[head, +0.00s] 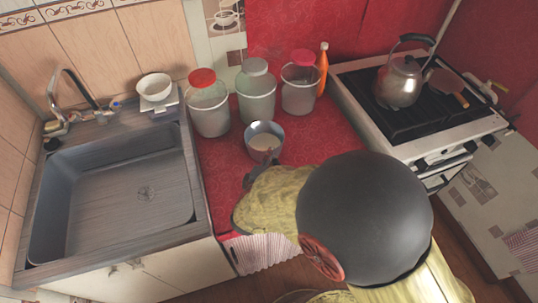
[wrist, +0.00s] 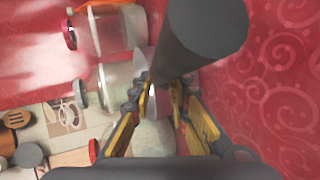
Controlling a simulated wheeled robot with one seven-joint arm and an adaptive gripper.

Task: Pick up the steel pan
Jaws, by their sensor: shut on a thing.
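The steel pan (head: 265,130) stands on the red counter, a small round grey vessel with a pale inside, below the jars in the head view. My gripper (head: 264,160) reaches it from the near side; my arm hides most of the gripper. In the wrist view the two yellow-and-black fingers (wrist: 162,92) are closed in on the pan, and a pale part of the pan (wrist: 149,62) shows just beyond them. A dark cylinder, apparently its handle (wrist: 205,35), juts toward the camera. The exact grip spot is partly hidden.
Three lidded jars (head: 209,110) stand close behind the pan, with an orange bottle (head: 323,65) beside them. The sink (head: 115,195) and a white bowl (head: 154,87) are left. The stove (head: 420,105) with a kettle (head: 399,82) is right. Red counter left of the pan is clear.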

